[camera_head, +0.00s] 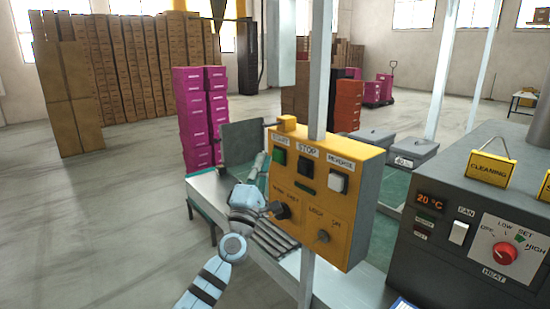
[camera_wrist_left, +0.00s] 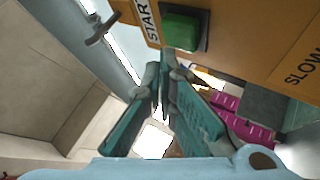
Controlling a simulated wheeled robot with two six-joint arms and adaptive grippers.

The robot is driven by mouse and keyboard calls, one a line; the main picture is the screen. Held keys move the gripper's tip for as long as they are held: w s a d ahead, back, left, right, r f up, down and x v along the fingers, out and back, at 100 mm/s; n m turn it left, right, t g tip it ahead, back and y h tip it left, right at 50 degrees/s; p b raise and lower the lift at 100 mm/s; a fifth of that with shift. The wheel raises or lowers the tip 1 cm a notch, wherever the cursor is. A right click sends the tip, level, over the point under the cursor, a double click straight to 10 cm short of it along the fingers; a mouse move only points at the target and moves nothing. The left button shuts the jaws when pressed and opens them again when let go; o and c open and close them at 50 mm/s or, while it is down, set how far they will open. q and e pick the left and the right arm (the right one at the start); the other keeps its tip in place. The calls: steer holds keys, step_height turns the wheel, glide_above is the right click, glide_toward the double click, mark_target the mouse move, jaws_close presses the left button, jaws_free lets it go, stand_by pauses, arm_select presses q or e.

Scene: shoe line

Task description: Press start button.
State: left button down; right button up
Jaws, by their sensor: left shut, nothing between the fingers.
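The yellow control box (camera_head: 335,205) is fixed to a light upright post. Its green start button (camera_head: 279,156) is at the upper left under a START label. My left gripper (camera_head: 262,158) is shut and empty, just left of the button. In the left wrist view the green button (camera_wrist_left: 183,28) sits in a dark frame at the top. The gripper's teal fingers (camera_wrist_left: 167,65) point toward it, with their tips near the frame's lower edge. I cannot tell whether they touch it. My right gripper is not in view.
A black STOP button (camera_head: 306,167) and a white REVERSE button (camera_head: 338,181) are beside the start button. Two dark knobs (camera_head: 282,211) are below. A grey heater (camera_head: 470,215) stands at right. Pink boxes (camera_head: 203,115) are stacked behind; open floor lies left.

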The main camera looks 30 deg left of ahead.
arm_select(q)
steer(key=shift+w, duration=0.1)
stand_by(0.7)
steer(key=shift+w+d, duration=0.15)
steer(key=shift+w, duration=0.15)
